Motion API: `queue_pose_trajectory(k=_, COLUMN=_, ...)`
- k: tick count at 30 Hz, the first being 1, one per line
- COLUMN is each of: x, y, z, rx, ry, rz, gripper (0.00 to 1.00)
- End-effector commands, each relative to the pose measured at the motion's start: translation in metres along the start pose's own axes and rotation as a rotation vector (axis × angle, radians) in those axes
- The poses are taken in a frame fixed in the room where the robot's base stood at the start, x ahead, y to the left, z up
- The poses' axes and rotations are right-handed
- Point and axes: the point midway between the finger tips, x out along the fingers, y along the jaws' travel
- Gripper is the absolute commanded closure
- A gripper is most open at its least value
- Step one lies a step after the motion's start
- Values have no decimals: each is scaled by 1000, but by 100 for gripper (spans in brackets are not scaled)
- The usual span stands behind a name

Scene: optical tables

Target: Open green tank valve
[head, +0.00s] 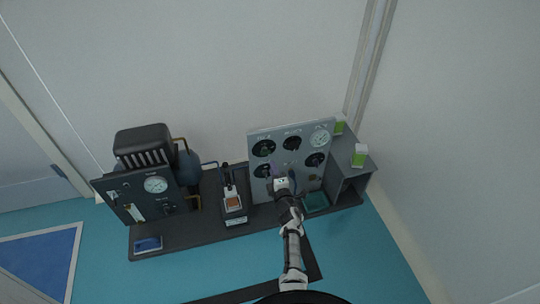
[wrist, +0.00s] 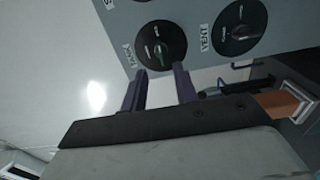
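In the wrist view, a round black valve dial (wrist: 160,45) with a small greenish handle is on the grey panel, beside a label that appears to read TANK. My gripper (wrist: 160,86) has two dark purple fingers spread apart, with nothing between them. The fingertips point at the lower edge of this dial, and I cannot tell whether they touch it. In the head view, my gripper (head: 272,174) is in front of the lower left part of the upright panel (head: 290,134). The arm partly covers the lower dials there.
Another dial (wrist: 240,26), apparently labelled VENT, is right of the first. A round gauge (head: 319,138) is on the panel's upper right. A dark open box (head: 350,172) stands right, with green-and-white items on top. A compressor-like unit (head: 144,146) stands left.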

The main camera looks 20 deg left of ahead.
Motion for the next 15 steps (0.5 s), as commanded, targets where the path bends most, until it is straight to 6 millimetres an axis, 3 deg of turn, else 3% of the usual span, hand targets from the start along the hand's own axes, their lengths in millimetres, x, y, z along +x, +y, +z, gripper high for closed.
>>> queue_pose_trajectory(k=6, x=-37, y=4, z=0, rx=2, ry=-2, rz=-1, gripper=71)
queue_pose_trajectory(k=15, x=-55, y=0, z=0, rx=0, ry=0, rz=0, gripper=71)
